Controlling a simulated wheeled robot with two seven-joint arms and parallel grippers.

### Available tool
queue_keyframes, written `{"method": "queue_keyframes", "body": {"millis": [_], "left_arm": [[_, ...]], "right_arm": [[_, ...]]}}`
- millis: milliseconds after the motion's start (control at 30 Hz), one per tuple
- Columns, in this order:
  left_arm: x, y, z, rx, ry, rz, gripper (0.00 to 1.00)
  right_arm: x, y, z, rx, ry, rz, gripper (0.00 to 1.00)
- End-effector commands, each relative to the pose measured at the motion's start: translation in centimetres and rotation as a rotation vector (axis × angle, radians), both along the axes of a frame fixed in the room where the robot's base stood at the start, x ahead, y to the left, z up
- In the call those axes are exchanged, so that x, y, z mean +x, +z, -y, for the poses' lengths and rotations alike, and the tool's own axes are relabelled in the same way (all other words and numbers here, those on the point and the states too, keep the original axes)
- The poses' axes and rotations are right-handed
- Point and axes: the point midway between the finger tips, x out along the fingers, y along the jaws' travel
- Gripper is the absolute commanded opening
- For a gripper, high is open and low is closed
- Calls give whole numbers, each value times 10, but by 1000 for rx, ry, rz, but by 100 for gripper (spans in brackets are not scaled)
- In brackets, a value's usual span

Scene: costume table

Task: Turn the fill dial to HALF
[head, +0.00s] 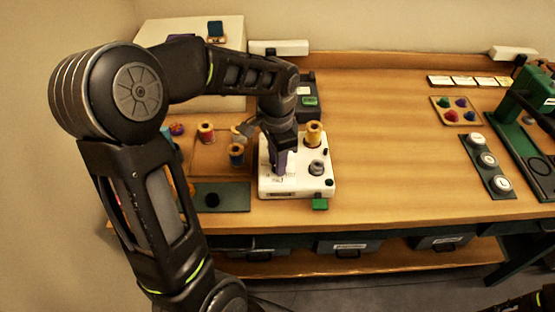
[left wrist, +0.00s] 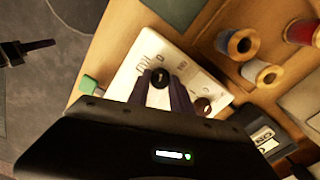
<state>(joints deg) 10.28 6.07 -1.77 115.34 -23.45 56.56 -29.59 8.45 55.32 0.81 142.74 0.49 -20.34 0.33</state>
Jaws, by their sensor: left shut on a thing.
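The white winding machine (head: 298,188) stands near the table's front edge, with a yellow spool (head: 314,134) and a grey knob (head: 317,167) on top. My left gripper (head: 281,162) points down at the left part of its top. In the left wrist view its two fingers (left wrist: 161,92) are shut on a dark round knob (left wrist: 160,78), which looks like the fill dial. The machine's white top (left wrist: 134,72) carries small marks beside it, too small to read. In the head view the gripper hides the dial. Part of my right arm shows at the lower right corner; its fingers are not clear.
A green tab (head: 320,204) sticks out at the machine's front. Left of it are spools (head: 206,132) and a dark mat (head: 222,196). A dark box (head: 308,100) stands behind. The table's middle is clear; a strip of round pieces (head: 487,160) lies to the right.

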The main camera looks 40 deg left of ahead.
Motion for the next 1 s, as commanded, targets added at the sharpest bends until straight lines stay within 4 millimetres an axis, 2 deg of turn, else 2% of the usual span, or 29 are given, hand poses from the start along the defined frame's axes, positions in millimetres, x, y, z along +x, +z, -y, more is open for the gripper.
{"method": "queue_keyframes", "body": {"millis": [467,1000], "left_arm": [[0,-1,0,1,102,0,0],[1,-1,0,0,545,2,0]], "right_arm": [[1,-5,0,1,1,1,36],[3,-19,-1,5,3,8,36]]}}
